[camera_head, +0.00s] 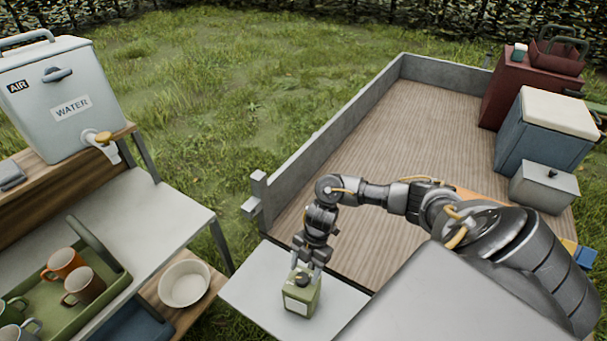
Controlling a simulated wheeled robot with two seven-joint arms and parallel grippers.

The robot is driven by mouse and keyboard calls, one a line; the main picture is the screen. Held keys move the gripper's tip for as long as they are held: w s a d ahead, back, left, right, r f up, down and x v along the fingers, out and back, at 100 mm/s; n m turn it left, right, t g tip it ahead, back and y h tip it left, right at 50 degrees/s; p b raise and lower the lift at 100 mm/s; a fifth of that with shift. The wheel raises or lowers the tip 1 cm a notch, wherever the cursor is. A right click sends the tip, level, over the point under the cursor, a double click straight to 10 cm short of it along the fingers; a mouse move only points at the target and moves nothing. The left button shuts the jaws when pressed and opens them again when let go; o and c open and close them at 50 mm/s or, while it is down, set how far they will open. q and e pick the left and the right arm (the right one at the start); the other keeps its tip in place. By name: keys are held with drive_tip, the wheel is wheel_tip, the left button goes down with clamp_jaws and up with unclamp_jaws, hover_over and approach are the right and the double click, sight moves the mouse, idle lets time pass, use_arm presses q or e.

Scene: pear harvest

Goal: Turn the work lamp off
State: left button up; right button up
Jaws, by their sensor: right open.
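A small green box-shaped unit (308,302) with a pale front panel and a dark knob on top stands upright on the light grey table (248,286) at the bottom centre. It looks like the work lamp; I cannot tell from the panel whether it is lit. My right gripper (306,269) points down right above it, open, with its fingertips at the level of the dark knob. I cannot tell whether the fingers touch the knob. My left gripper is not in view.
A wooden cart bed (375,140) with low grey walls lies behind my right arm. A blue cooler (540,140) and a grey box (544,188) stand at its right. A water dispenser (65,85), a green mug tray (105,290) and a white bowl (185,284) are at left.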

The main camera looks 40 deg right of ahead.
drive_tip(key=v, duration=0.8)
drive_tip(key=shift+r+b, duration=0.4)
drive_tip(key=shift+b, duration=0.05)
drive_tip(key=shift+d, duration=0.1)
